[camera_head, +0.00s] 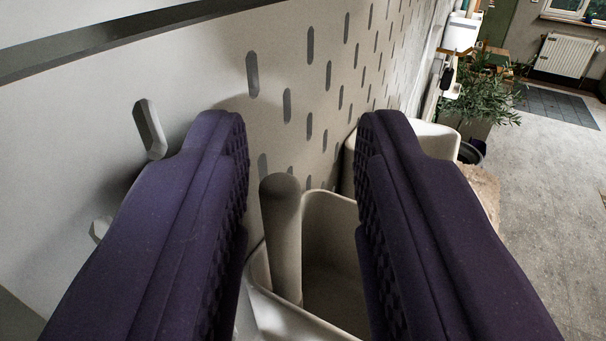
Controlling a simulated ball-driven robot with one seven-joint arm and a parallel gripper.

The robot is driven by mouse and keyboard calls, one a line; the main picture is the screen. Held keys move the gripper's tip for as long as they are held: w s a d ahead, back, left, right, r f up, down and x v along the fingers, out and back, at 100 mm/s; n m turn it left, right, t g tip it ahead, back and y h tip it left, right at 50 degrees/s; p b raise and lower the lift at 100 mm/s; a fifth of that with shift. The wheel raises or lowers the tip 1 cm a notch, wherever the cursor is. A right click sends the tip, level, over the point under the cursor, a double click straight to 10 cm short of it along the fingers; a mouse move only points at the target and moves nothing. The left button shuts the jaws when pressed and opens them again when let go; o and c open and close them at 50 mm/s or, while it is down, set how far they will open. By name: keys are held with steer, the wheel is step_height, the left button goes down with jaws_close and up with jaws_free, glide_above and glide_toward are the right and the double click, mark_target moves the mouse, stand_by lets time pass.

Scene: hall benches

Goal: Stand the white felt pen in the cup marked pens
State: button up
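My gripper (303,135) is open, its two dark purple fingers reaching forward from the bottom of the view. A pale grey-white rod with a rounded top, seemingly the white felt pen (282,225), stands nearly upright between the fingers. Clear gaps show on both sides of it, wider on the right. Its lower part is inside an open pale cup (335,215) and seems to lean near the cup's left wall. The fingers hide parts of the cup's sides. No marking on the cup can be read from here.
A pale pegboard (190,60) with dark slots runs close along the left and behind the cup. Another pale rounded container (438,138) stands behind the right finger. A leafy plant (490,92) and open grey floor (550,190) lie farther right.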

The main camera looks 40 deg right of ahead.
steer(key=shift+w+a+r, duration=0.1)
steer(key=shift+w+a, duration=0.05)
steer(key=shift+a, duration=0.15)
steer(key=shift+s+a, duration=0.2)
steer(key=shift+s, duration=0.05)
steer(key=b+v, duration=0.1)
steer(key=v, duration=0.6)
steer(key=shift+b, duration=0.35)
steer(key=shift+s+d, duration=0.1)
steer(key=shift+d, duration=0.05)
